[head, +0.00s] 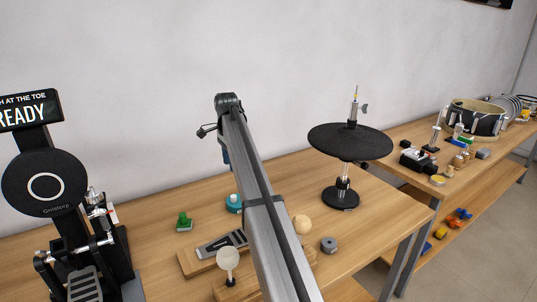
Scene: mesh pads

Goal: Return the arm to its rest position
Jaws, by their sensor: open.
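My arm (262,200) is a long grey link with a dark cable along it. It rises from the bottom centre of the head view to a dark joint (228,103) in front of the wall. A small dark part juts out to the left just below that joint, and I cannot tell what it is. My gripper cannot be made out; the link hides what lies behind it. No held object shows.
A wooden table (375,215) spans the view below the arm. A drum pedal with a round pad (45,185) stands left. A black disc on a stand (350,142) stands right. Small items lie beneath the arm. A second table (415,135) holds a drum (473,120).

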